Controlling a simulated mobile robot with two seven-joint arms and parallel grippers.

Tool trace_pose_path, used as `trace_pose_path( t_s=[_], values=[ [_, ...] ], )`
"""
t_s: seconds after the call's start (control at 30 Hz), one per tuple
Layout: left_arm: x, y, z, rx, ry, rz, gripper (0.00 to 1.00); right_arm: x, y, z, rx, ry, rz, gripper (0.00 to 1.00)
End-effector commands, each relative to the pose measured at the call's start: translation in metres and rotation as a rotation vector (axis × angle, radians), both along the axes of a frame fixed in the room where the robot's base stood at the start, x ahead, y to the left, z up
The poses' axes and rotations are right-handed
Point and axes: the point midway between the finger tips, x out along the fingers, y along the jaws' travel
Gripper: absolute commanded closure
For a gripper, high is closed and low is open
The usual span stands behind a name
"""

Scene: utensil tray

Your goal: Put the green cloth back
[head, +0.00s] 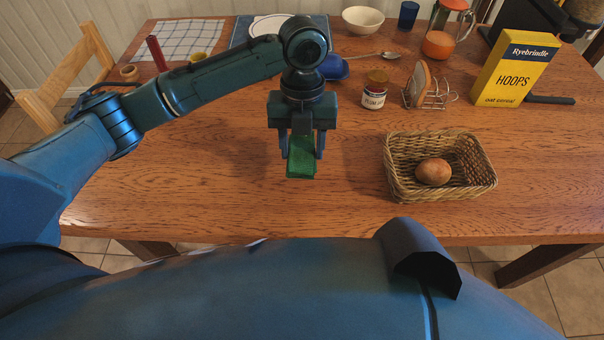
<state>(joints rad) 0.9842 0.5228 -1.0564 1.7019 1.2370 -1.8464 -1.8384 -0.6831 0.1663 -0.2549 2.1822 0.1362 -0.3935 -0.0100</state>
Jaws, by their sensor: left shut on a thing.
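The green cloth (301,163) is a small folded bundle at the middle of the wooden table in the head view. My left gripper (303,148) points down with its two fingers on either side of the cloth and is shut on it. I cannot tell whether the cloth touches the table or hangs just above it. My right gripper is not in view.
A wicker basket (395,188) holding a brown roll (433,172) stands to the right. Behind are a jam jar (374,92), a toast rack (428,92), a cereal box (514,70) and a white bowl (362,20). The table's (200,200) front left is clear.

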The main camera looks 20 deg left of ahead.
Motion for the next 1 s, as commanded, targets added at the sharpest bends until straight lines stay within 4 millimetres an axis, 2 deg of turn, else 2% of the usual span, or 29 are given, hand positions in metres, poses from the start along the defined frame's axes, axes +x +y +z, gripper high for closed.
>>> trace_pose_path(
  t_s=[0.1,0.27,0.5,0.9,0.93,1.0],
  values=[
    [0.0,0.0,-0.021,0.0,0.002,0.002,0.77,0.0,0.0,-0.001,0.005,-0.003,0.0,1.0],
    [0.0,0.001,-0.037,0.001,0.0,0.003,0.77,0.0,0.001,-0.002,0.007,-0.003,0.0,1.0],
    [-0.001,0.001,-0.074,0.001,0.0,0.004,0.77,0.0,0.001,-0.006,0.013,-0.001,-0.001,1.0],
    [0.0,0.001,-0.08,0.001,-0.002,0.004,0.77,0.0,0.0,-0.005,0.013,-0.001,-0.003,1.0],
    [0.0,0.001,-0.08,0.001,-0.002,0.004,0.5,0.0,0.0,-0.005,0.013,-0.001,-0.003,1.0],
    [0.0,0.001,-0.08,0.0,-0.002,0.004,0.45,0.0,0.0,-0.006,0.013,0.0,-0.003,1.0]
  ],
)
